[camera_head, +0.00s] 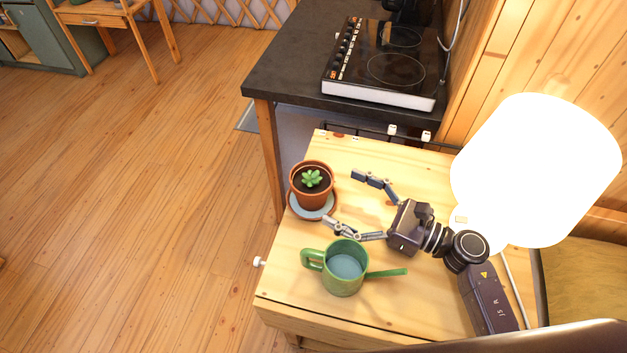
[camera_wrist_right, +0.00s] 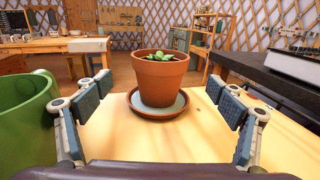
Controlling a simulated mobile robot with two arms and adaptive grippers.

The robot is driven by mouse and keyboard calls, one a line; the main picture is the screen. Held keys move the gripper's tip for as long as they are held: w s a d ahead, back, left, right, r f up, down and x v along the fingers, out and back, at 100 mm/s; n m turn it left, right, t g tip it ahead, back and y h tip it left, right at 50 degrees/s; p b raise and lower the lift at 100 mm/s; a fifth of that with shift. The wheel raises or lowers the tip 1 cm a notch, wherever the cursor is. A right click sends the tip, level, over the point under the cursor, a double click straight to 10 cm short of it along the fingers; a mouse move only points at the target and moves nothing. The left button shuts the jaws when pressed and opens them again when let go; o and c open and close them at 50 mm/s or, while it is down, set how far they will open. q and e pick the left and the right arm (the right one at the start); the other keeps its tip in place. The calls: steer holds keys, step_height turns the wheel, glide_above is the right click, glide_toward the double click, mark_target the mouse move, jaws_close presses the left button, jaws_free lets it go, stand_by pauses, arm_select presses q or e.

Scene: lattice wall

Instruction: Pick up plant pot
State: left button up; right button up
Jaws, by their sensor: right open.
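The plant pot (camera_head: 312,192) is terracotta with a small green succulent and stands upright on a saucer (camera_head: 329,210) at the left edge of the wooden cabinet top. In the right wrist view the pot (camera_wrist_right: 160,82) is centred ahead, on its saucer (camera_wrist_right: 133,109). My right gripper (camera_head: 343,198) is open and empty, its fingers pointing at the pot from the right. In the right wrist view the gripper (camera_wrist_right: 166,92) has its fingers spread on either side of the pot, which stands a little beyond them. My left gripper is not in view.
A green watering can (camera_head: 343,280) stands close to the gripper's near finger; it also shows in the right wrist view (camera_wrist_right: 25,122). A glowing white lamp (camera_head: 535,165) is at the right. A dark counter (camera_head: 290,75) with a cooktop (camera_head: 385,70) is behind. The floor at left is clear.

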mark_target(315, 182)
steer(key=shift+x, duration=0.75)
steer(key=shift+w+a+r+p, duration=0.15)
steer(key=shift+w+a+p, duration=0.05)
steer(key=shift+a+p, duration=0.2)
steer(key=p+x, duration=0.1)
steer(key=x, duration=0.4)
steer(key=shift+p, duration=0.4)
steer(key=shift+c, duration=0.8)
steer(key=c, duration=1.3)
steer(key=shift+c, duration=0.2)
